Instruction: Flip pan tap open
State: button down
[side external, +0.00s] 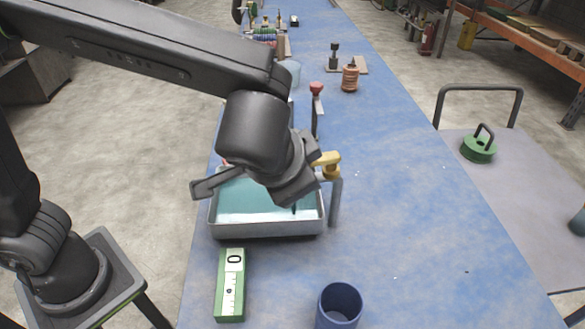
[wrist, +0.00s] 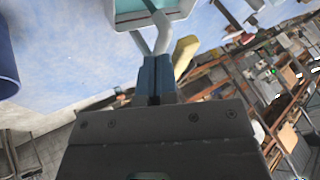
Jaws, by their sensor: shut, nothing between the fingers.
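The metal pan (side external: 265,232) holds teal liquid and sits on the blue bench. The tap has a yellow handle (side external: 328,160) above a grey pipe (side external: 335,202) at the pan's right side. In the wrist view the yellow handle (wrist: 184,54) lies just right of my fingertips, and the pan's edge (wrist: 165,17) is at the top. My gripper (wrist: 155,62) is shut and empty, its blue fingers together close to the grey pipe (wrist: 163,36). Whether they touch the tap I cannot tell. In the side view my wrist hangs over the pan and hides the fingers and part of the pan.
A green level (side external: 230,285) lies in front of the pan, and a blue cup (side external: 339,305) stands at the front. A red-topped post (side external: 316,105) and a copper coil (side external: 350,77) stand behind. The bench's right side is clear.

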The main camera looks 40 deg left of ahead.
jog(key=s+d+f+v, duration=0.1)
jog(key=v, duration=1.1)
jog(key=s+a+f+n+h, duration=0.1)
jog(key=a+f+n, duration=0.1)
jog(key=a, duration=0.9)
jog(key=s+a+f+n+g+h, duration=0.1)
jog(key=a+f, duration=0.4)
jog(key=a, duration=0.7)
jog(key=shift+s+n+h, duration=0.4)
jog(key=shift+s+n, duration=0.4)
